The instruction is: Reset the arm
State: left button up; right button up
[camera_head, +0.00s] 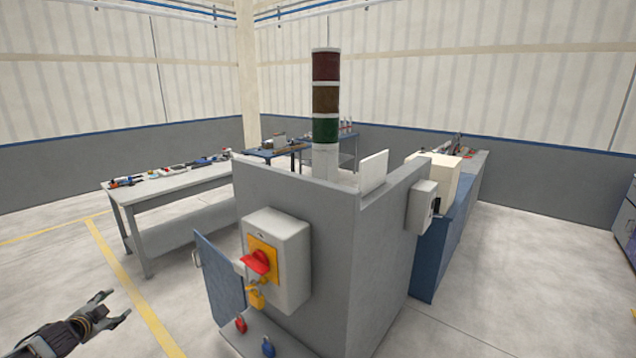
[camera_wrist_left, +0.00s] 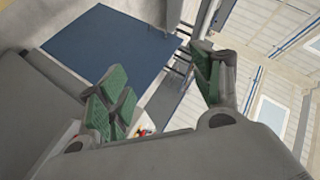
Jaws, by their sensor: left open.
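My left gripper (camera_head: 115,308) is at the lower left of the head view, held out over the floor to the left of the grey cabinet. Its fingers are spread apart with nothing between them. In the left wrist view the two green-padded fingers of the left gripper (camera_wrist_left: 165,95) are also wide apart and empty. A blue panel (camera_wrist_left: 112,45) shows beyond them. My right gripper is in neither view.
A grey cabinet (camera_head: 385,260) with a red-handled switch box (camera_head: 290,265) stands in the middle. Its blue door (camera_head: 220,280) hangs open toward my left gripper. A grey workbench (camera_head: 180,186) with tools stands behind at left.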

pick_arm(q)
jog(key=s+a+f+n+g+y, duration=0.1)
jog(key=s+a+f+g, duration=0.1)
jog(key=s+f, duration=0.6)
jog(key=s+a+f+n+g+y, duration=0.1)
jog(key=s+a+f, duration=0.15)
jog(key=f, duration=0.95)
jog(key=s+a+f+n+g, duration=0.1)
jog(key=s+f+g, duration=0.1)
jog(key=s+f, duration=0.55)
jog(key=s+d+f+g, duration=0.1)
jog(key=s+d+f, duration=0.1)
jog(key=s+f, duration=0.3)
jog(key=s+d+f+g, duration=0.1)
jog(key=s+d+f, duration=0.15)
jog(key=f, duration=0.55)
jog(key=s+d+f+n+g+h, duration=0.2)
jog(key=s+d+f+g, duration=0.1)
jog(key=s+d+f, duration=1.2)
jog(key=s+d+f+h, duration=0.1)
jog(key=s+d+f, duration=0.1)
jog(key=s+d, duration=0.6)
jog(key=s+d+f+n+g+h+b, duration=0.1)
jog(key=s+d+f, duration=0.1)
jog(key=s+d, duration=0.7)
jog(key=d, duration=0.7)
jog(key=shift+s+d+g, duration=0.15)
jog(key=shift+d+g, duration=0.05)
jog(key=shift+g, duration=0.1)
